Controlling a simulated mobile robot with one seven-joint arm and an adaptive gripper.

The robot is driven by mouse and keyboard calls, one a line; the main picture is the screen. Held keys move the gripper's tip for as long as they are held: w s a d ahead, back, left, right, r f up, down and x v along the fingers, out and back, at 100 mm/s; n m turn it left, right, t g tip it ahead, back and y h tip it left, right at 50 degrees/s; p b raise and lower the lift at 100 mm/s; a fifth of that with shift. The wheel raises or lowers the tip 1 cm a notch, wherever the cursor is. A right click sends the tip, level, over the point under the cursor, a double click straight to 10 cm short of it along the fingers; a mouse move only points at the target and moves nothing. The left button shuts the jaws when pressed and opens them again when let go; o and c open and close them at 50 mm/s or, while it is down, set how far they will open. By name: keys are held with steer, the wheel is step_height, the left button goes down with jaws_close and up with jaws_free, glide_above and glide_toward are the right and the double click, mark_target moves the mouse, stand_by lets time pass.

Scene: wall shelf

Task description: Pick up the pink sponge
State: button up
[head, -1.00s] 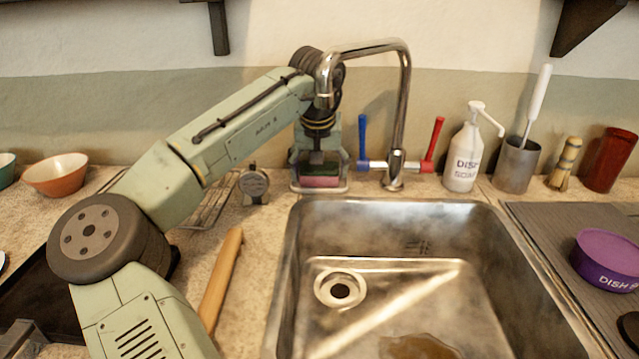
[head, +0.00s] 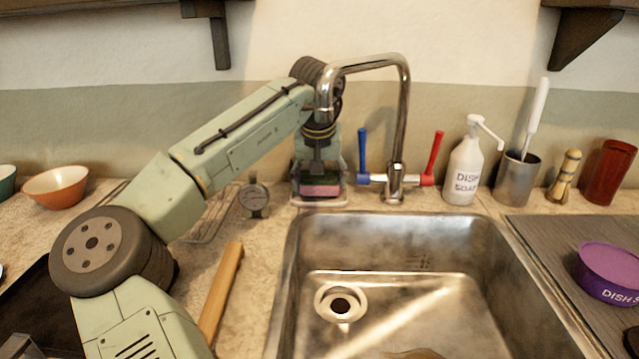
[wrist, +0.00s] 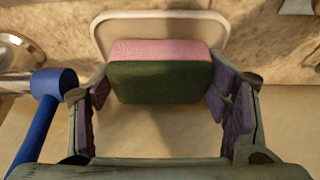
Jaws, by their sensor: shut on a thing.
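The pink sponge (head: 320,190) has a dark green layer and sits behind the sink, left of the faucet. In the wrist view the sponge (wrist: 160,52) shows its pink side and its green layer between the two finger pads. My gripper (head: 319,180) points down over it and is shut on it, one pad at each end, as the wrist view of the gripper (wrist: 160,92) also shows. A pale holder (head: 320,203) is just below the sponge; its rim (wrist: 97,32) surrounds the sponge's far side in the wrist view. I cannot tell whether they touch.
The faucet (head: 403,110) with blue (head: 363,150) and red (head: 433,152) handles stands close right of my gripper. A round dial timer (head: 254,198) stands to its left. The soap bottle (head: 464,170) is farther right. The sink (head: 400,240) lies in front.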

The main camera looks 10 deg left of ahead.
mark_target(319, 179)
step_height(319, 179, up, 17)
steer(key=shift+p, duration=0.3)
steer(key=shift+o, duration=0.5)
steer(key=c, duration=0.4)
steer(key=shift+s+f, duration=0.1)
steer(key=shift+c, duration=0.2)
